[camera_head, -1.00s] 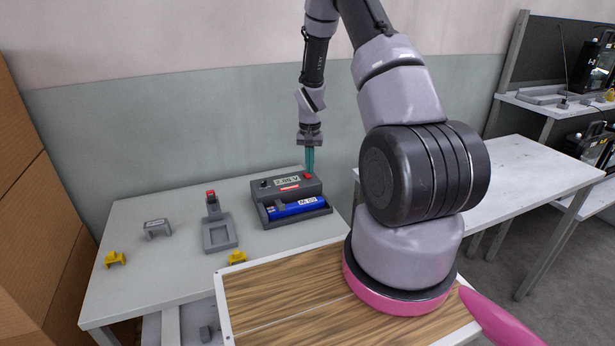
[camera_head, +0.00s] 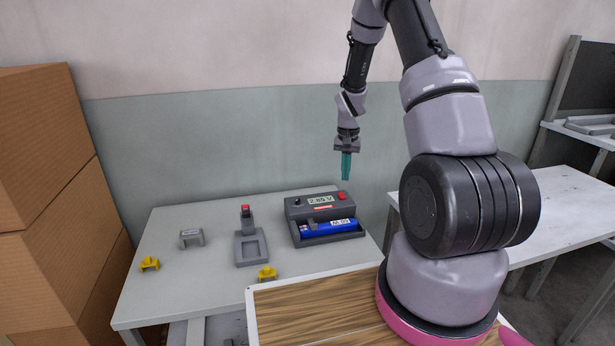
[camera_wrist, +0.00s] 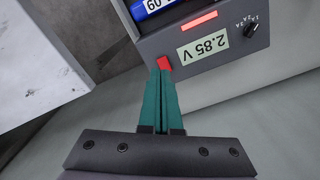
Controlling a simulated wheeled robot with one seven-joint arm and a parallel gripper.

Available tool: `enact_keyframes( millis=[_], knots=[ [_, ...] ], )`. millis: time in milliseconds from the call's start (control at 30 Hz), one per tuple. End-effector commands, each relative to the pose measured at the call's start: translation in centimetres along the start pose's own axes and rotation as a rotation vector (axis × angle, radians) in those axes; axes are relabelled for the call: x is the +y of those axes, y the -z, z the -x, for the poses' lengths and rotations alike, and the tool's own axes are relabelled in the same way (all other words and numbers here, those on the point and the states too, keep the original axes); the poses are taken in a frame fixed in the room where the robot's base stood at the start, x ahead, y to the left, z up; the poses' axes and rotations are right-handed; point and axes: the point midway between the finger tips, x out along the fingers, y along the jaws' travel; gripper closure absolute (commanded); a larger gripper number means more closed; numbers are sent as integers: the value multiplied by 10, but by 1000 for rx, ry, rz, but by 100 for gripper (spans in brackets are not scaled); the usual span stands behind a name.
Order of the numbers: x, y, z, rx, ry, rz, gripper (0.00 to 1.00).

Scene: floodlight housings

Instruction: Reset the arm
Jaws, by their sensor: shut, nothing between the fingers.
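My gripper (camera_head: 346,166) has teal fingers that are shut with nothing between them. It hangs pointing down above the right end of the dark grey battery tester (camera_head: 295,212) in the head view, with air between. In the wrist view the fingertips (camera_wrist: 164,72) overlap the tester's red button (camera_wrist: 163,63). The tester's display (camera_wrist: 203,49) reads 2.85 V, with a lit red bar beside it. A blue battery (camera_head: 329,227) lies in the tester's front tray. My arm reaches up and over from the right.
The grey table (camera_head: 180,285) also holds a grey fixture with a red top (camera_head: 250,247), a grey bracket (camera_head: 191,238) and yellow pieces (camera_head: 150,264) (camera_head: 267,273). Cardboard boxes (camera_head: 40,170) stand at left. A white table (camera_head: 560,215) stands at right.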

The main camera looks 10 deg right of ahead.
Motion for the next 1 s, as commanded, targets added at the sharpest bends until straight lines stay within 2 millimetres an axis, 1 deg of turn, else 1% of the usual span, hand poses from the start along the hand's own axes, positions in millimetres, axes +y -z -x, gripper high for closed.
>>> enact_keyframes(
  millis=[67,167,267,300,367,400,467,500,567,600,667,700,767,800,867,900,967,1000],
  knots=[
    [-1,0,4,4,2,1,100],
    [-3,-2,25,22,15,4,100],
    [-6,-10,67,56,41,9,100],
    [-8,-15,87,74,54,12,100],
    [-9,-25,118,101,76,17,100],
    [-9,-33,138,117,90,22,100],
    [-8,-46,167,143,111,28,100],
    [-7,-55,185,159,125,31,100],
    [-6,-70,210,186,148,39,100],
    [-4,-81,226,202,163,43,100],
    [-1,-98,249,227,185,51,100],
    [1,-110,263,244,200,58,100],
    [5,-129,282,269,223,66,100],
    [8,-141,295,286,238,71,100],
    [13,-161,311,310,262,81,100],
    [17,-174,320,328,278,87,100],
    [22,-194,333,351,301,97,100],
    [26,-208,341,369,316,105,100]
  ],
)
